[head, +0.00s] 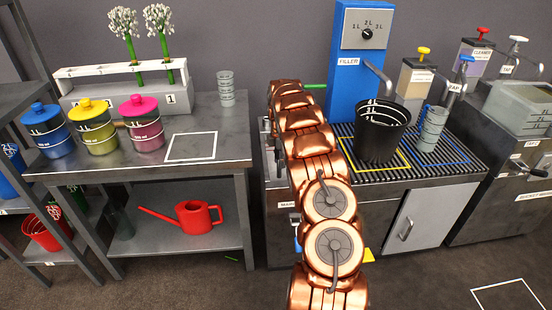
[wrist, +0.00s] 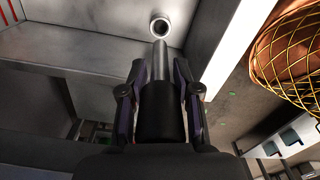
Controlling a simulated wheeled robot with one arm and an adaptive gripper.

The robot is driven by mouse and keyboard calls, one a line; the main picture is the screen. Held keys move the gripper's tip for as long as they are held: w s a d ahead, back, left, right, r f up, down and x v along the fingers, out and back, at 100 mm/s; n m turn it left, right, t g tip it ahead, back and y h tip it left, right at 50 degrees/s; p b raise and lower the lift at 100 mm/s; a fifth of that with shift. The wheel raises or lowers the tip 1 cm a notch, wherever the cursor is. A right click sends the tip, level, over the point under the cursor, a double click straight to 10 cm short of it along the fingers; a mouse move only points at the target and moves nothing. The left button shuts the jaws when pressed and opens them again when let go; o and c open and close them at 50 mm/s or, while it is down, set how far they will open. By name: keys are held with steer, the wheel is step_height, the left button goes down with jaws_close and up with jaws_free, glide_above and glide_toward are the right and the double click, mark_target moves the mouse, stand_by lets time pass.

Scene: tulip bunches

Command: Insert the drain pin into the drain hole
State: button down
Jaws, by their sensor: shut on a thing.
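The drain hole (wrist: 160,24) is a dark round opening with a pale ring in a grey metal surface, at the top middle of the wrist view. My gripper (wrist: 159,78) is shut on the drain pin (wrist: 160,58), a grey rod with a thick black lower part. The pin's grey end points at the hole and appears just short of its rim. I cannot tell the depth gap between them. In the head view my copper arm hides the gripper, the pin and the hole.
The metal walls (wrist: 85,82) lie close around my gripper, with a white strip at right. In the head view a black bucket (head: 380,130) stands on the grated counter below the blue filler (head: 360,65). A table (head: 225,140) with colored canisters stands at left.

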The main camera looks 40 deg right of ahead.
steer(key=shift+d, duration=0.2)
steer(key=shift+s+f, duration=0.1)
steer(key=shift+f, duration=2.4)
steer(key=shift+f+b, duration=0.35)
steer(key=shift+f, duration=1.45)
steer(key=c, duration=0.7)
jaws_free()
steer(key=shift+c, duration=0.2)
steer(key=shift+r, duration=0.1)
steer(key=shift+r+p, duration=0.5)
steer(key=shift+r, duration=1.95)
